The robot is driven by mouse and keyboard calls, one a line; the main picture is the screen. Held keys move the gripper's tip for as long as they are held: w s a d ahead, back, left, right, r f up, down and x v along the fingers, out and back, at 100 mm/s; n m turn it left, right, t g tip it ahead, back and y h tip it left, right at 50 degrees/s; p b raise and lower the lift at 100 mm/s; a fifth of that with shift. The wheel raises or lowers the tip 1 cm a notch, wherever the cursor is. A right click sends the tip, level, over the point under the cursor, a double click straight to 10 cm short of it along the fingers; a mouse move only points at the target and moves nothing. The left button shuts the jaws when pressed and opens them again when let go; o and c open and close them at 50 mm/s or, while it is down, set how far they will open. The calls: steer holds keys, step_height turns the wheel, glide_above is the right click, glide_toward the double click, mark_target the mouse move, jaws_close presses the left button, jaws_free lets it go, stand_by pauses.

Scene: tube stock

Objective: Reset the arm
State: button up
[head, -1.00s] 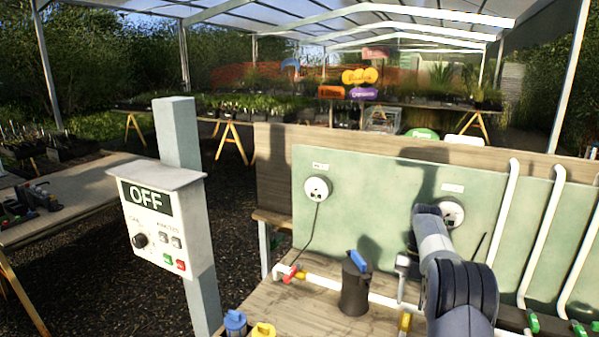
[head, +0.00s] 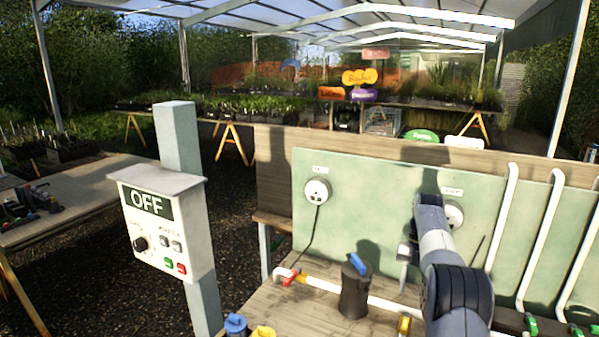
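My arm (head: 440,250) rises from the lower right and stands in front of the green panel (head: 375,220). Its upper bend is beside a round white socket (head: 454,214). A small pale grey part (head: 404,252) shows just left of the arm and seems to belong to its wrist end, above the bench. The fingers cannot be made out, and the arm hides part of that area. I see nothing clearly held.
A dark canister with a blue handle (head: 355,287) stands on the wooden bench (head: 285,310), left of the arm. A control box reading OFF (head: 152,225) is on a post at left. White pipes (head: 503,218) climb the panel at right.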

mark_target(405, 323)
steer(key=shift+s+f+b, duration=0.15)
steer(key=shift+f+b, duration=0.25)
steer(key=shift+f, duration=0.15)
steer(key=p+x, duration=0.1)
steer(key=x, duration=0.7)
steer(key=shift+s+a+r, duration=0.1)
steer(key=shift+s, duration=0.05)
steer(key=shift+m+b, duration=0.3)
steer(key=shift+m, duration=0.1)
steer(key=shift+w+a+r+m+y, duration=0.1)
steer(key=shift+w+a+m+y, duration=0.3)
steer(key=shift+m, duration=0.5)
steer(key=shift+s+t, duration=0.1)
steer(key=shift+t, duration=0.2)
